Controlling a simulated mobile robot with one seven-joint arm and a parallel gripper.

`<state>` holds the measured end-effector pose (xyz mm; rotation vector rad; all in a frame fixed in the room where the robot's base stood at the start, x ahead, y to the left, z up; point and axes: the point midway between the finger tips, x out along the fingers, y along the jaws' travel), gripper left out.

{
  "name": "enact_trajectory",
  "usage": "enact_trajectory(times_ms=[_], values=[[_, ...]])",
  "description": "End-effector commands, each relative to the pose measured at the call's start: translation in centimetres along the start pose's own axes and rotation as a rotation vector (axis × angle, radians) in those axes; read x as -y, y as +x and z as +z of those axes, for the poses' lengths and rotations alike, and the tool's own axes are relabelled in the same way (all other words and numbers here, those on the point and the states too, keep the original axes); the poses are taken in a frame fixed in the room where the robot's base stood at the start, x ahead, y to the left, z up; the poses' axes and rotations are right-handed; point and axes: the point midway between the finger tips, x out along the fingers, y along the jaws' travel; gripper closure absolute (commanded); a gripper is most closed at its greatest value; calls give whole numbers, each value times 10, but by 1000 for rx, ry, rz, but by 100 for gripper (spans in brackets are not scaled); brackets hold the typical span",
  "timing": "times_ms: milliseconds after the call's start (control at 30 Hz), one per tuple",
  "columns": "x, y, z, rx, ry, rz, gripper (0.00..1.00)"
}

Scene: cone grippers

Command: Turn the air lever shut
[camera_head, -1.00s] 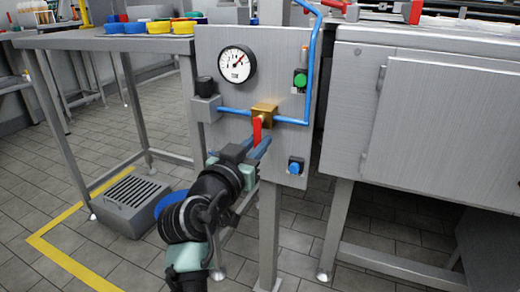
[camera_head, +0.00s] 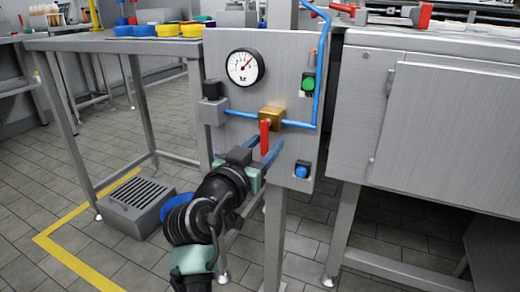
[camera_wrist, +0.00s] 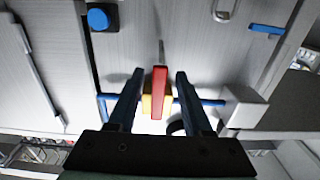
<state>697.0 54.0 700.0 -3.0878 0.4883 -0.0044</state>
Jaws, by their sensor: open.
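The air lever (camera_head: 265,138) is a red handle on a brass valve (camera_head: 272,116) in a blue air pipe (camera_head: 240,114) on a grey panel. It hangs straight down, across the line of the pipe. My gripper (camera_head: 265,155) is open in front of the panel, close to the lever. In the wrist view the red lever (camera_wrist: 160,92) shows between the two open fingers of my gripper (camera_wrist: 158,85), with a gap on each side. The brass valve, yellowish there, shows behind it.
A pressure gauge (camera_head: 244,66) is at the panel's upper left. A green button (camera_head: 308,84) and a blue button (camera_head: 302,170) are on its right side. A grey cabinet (camera_head: 440,120) stands to the right. A table (camera_head: 110,42) with coloured rings is at the left.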

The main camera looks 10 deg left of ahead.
Motion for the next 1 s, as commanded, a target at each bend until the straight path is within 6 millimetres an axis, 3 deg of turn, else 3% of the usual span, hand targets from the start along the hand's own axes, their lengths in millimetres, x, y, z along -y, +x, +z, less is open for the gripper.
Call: enact_trajectory(times_ms=[167,700,1000], values=[[1,-14,-2,1,-1,-2,50],[1,-115,-2,1,-1,-3,50],[0,-130,0,1,1,0,50]])
